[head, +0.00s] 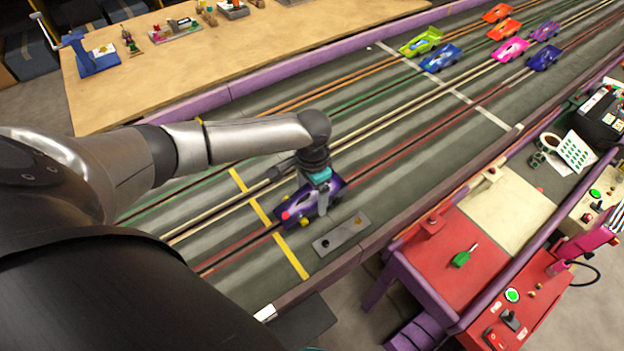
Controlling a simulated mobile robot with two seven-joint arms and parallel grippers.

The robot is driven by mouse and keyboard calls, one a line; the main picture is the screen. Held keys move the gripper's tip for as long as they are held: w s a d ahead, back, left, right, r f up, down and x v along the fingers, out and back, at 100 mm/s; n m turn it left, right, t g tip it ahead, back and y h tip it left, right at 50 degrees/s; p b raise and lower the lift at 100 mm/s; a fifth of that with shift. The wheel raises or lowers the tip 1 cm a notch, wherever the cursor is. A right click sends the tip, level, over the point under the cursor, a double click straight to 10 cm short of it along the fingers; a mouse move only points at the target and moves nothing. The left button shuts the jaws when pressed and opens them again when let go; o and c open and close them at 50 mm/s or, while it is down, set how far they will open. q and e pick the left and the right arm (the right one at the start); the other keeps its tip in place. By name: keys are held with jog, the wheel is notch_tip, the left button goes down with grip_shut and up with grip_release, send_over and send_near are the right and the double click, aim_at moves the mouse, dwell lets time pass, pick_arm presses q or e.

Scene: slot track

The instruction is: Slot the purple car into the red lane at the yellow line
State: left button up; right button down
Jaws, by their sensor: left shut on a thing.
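The purple car (294,205), with yellow wheels and a pinkish-red nose, is at the red lane (387,153) beside the yellow line (265,217). My left gripper (322,198) comes down over the car and is shut on it. Its nose end points lower left, toward the yellow line. Whether the car touches the track or its pin is in the slot is hidden under the body. My right gripper does not show.
A grey plate (341,234) with small knobs lies just right of the car. Several other cars, including a green one (421,41), stand far up the track near a white line (455,93). A purple wall (290,70) borders a wooden table (230,58). A red cart (440,250) stands at right.

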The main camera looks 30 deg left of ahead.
aim_at(312, 193)
pick_arm(q)
jog(key=shift+f, duration=0.55)
jog(key=o, duration=1.3)
notch_tip(312, 193, up, 15)
jog(key=p, duration=0.3)
jog(key=shift+r+p, duration=0.15)
jog(key=shift+p, duration=0.2)
jog(key=shift+s, duration=0.1)
